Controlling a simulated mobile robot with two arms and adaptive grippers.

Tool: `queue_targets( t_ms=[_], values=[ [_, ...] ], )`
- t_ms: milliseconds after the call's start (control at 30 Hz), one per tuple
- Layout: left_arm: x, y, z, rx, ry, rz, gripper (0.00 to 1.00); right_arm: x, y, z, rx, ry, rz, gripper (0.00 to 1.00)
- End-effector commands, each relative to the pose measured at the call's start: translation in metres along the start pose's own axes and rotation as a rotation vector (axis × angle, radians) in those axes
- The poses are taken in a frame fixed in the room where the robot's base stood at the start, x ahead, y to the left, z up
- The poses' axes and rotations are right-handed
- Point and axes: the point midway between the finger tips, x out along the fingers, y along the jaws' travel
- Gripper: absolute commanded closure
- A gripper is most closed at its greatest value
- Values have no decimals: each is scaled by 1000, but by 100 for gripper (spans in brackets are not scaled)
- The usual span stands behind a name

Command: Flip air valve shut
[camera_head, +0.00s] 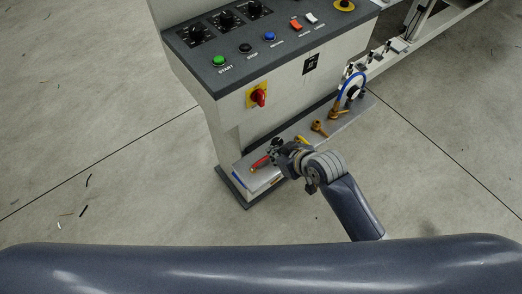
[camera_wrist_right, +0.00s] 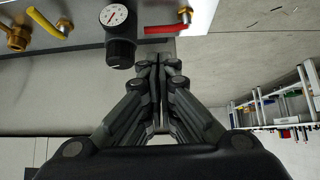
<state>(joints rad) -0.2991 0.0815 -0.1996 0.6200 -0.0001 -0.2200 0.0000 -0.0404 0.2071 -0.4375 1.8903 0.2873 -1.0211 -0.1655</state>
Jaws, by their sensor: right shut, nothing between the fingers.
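A valve with a red lever (camera_wrist_right: 166,29) is on the panel ledge at the top of the wrist view, its lever lying flat across the picture; the red lever also shows in the head view (camera_head: 259,162). A valve with a yellow lever (camera_wrist_right: 47,22) is at the upper left, its lever slanted. Between them is a black regulator with a white gauge (camera_wrist_right: 115,16). I cannot tell by label which valve carries air. My right gripper (camera_wrist_right: 158,64) is shut and empty, its tips just below the red lever, apparently apart from it. It partly hides the ledge in the head view (camera_head: 284,153). My left gripper is out of view.
The control console (camera_head: 235,75) stands above the ledge, with buttons, knobs and a red rotary switch (camera_head: 258,97). Brass fittings (camera_head: 320,128) and a blue hose (camera_head: 344,84) are farther right along the ledge.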

Motion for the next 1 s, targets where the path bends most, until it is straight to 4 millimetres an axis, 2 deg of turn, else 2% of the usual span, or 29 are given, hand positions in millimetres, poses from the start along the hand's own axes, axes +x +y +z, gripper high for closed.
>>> queue_targets(
  t_ms=[167,600,800,1000],
  values=[
    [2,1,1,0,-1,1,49,14,0,0,2,0,0,100],
    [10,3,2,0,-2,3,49,83,0,0,1,0,0,100],
    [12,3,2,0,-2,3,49,98,0,0,1,1,1,100],
    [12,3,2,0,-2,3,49,100,0,0,0,1,0,100]
  ],
)
